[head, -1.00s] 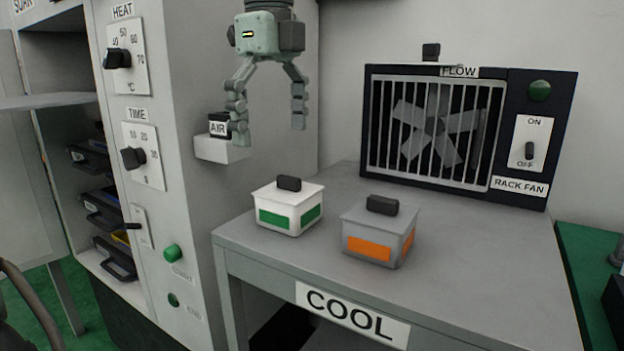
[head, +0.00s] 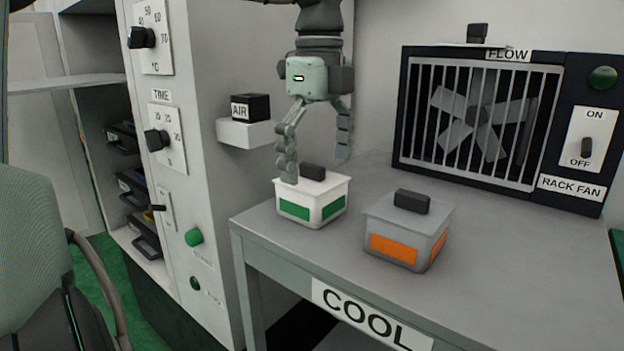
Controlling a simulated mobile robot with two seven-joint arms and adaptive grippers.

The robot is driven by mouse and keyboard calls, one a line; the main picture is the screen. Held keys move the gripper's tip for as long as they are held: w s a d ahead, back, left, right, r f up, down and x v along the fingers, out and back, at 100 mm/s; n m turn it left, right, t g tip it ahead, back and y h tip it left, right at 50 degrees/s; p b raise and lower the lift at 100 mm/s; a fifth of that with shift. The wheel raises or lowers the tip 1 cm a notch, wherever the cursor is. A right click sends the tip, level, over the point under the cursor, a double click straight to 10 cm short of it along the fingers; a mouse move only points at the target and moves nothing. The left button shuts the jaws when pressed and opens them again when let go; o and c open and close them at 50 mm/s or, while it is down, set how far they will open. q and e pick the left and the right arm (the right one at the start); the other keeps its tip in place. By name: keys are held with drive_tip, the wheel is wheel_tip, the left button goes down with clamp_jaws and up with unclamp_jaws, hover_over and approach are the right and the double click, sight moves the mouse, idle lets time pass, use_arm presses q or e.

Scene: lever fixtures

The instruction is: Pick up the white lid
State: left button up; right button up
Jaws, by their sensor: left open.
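The white lid (head: 335,186) with a dark block handle (head: 313,172) sits on a box with green panels (head: 327,208) at the left of the table. My left gripper (head: 316,168) points down with its fingers spread. One finger shows in front of the lid's left part, the other farther back and right, higher up. The handle shows below and between the fingers, and I cannot tell whether any finger touches the lid. My right gripper is not in view.
A grey-lidded box with orange panels (head: 407,232) stands just right on the table (head: 520,270). The rack fan (head: 480,120) stands behind. The panel cabinet with a small AIR shelf (head: 248,132) is at the left. The table's right side is clear.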

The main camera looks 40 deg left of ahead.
use_arm(q)
drive_tip(key=shift+c, duration=0.5)
clamp_jaws()
